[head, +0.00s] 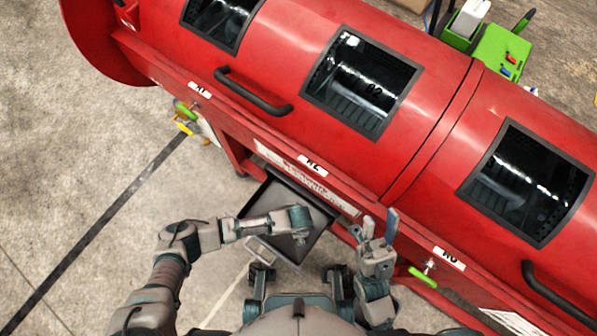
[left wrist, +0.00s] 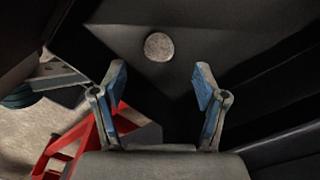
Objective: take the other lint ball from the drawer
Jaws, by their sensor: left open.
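The drawer (head: 283,195) is a dark open tray pulled out from under the red machine, below the A2 label. In the left wrist view, one round grey lint ball (left wrist: 159,46) lies on the dark drawer floor (left wrist: 105,42). My left gripper (left wrist: 160,85) is open and empty, pointing down into the drawer. The ball appears just beyond its fingertips, roughly centred between them, and is not touched. In the head view my left wrist hides the ball and the left fingers. My right gripper (head: 380,226) is open and empty, to the right of the drawer, with its fingers pointing up.
The red machine (head: 440,110) with dark windows and black handles (head: 252,92) fills the back. Valves with green handles (head: 423,277) stick out on its front. A green tray (head: 500,55) stands behind it. The concrete floor (head: 90,150) at the left is clear.

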